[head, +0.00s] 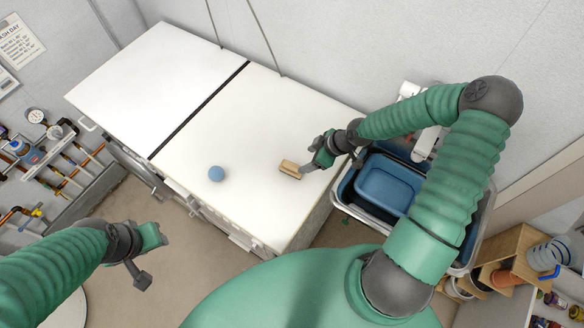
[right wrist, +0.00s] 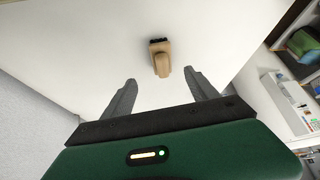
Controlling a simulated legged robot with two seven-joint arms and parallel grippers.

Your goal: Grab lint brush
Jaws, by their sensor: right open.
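The lint brush (head: 290,169) lies on the white top of the right-hand machine, near its right end. It has a tan wooden body; in the right wrist view the brush (right wrist: 160,58) shows a dark strip at its far end. My right gripper (head: 312,160) is just to the right of the brush, close to the white top. In the right wrist view my right gripper (right wrist: 160,90) is open and empty, with the brush ahead of and roughly between its fingertips, apart from both. My left gripper (head: 150,255) hangs over the floor at lower left, apart from the machines; its fingers look spread and empty.
A blue ball (head: 216,174) sits on the same white top (head: 240,125), left of the brush. A blue basin (head: 388,184) stands in a tub right of the machine, under my right arm. A wooden shelf (head: 506,262) is at lower right. The top behind the brush is clear.

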